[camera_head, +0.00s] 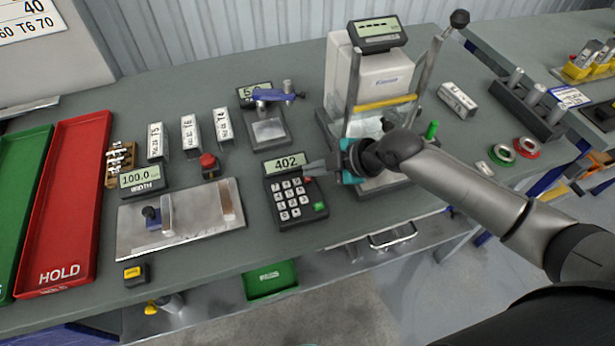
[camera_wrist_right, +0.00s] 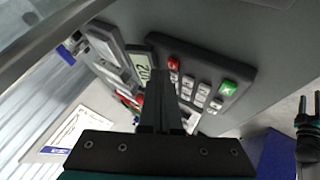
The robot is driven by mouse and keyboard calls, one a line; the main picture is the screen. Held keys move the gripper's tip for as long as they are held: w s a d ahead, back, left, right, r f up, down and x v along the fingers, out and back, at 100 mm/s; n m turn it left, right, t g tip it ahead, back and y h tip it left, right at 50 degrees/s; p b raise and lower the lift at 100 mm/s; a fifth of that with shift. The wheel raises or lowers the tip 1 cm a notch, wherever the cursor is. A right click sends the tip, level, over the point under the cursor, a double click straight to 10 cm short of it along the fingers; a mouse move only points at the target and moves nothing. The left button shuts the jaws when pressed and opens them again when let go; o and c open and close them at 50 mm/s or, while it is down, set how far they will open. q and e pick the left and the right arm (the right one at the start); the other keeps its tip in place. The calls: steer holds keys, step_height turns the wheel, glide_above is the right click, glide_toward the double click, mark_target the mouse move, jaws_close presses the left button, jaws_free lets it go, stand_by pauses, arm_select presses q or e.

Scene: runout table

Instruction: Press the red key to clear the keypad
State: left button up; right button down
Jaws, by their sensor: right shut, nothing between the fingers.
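The dark keypad (camera_head: 290,214) lies on the grey table, with white keys, a green key (camera_head: 320,207) at its lower right and a display (camera_head: 285,164) reading 402. The red key (camera_head: 308,180) is at the upper right of its keys. In the right wrist view the red key (camera_wrist_right: 174,64) shows just beyond the fingertips. My right gripper (camera_head: 306,169) is shut and empty, its fingertips close above the red key. I cannot tell whether they touch it. The fingers also show in the right wrist view (camera_wrist_right: 160,88). My left gripper is not in view.
A white machine (camera_head: 367,80) in a metal frame stands behind my right gripper. Left of the keypad are a metal plate fixture (camera_head: 190,235), a red button (camera_head: 208,162) and a red HOLD tray (camera_head: 72,200). The table's front edge is just below the keypad.

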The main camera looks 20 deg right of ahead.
steer(key=shift+f+b, duration=0.3)
steer(key=shift+f, duration=0.25)
stand_by(0.5)
stand_by(0.4)
steer(key=shift+r+p, duration=0.85)
steer(key=shift+r, duration=0.1)
step_height(320, 180, up, 5)
steer(key=p, duration=0.4)
steer(key=shift+p, duration=0.3)
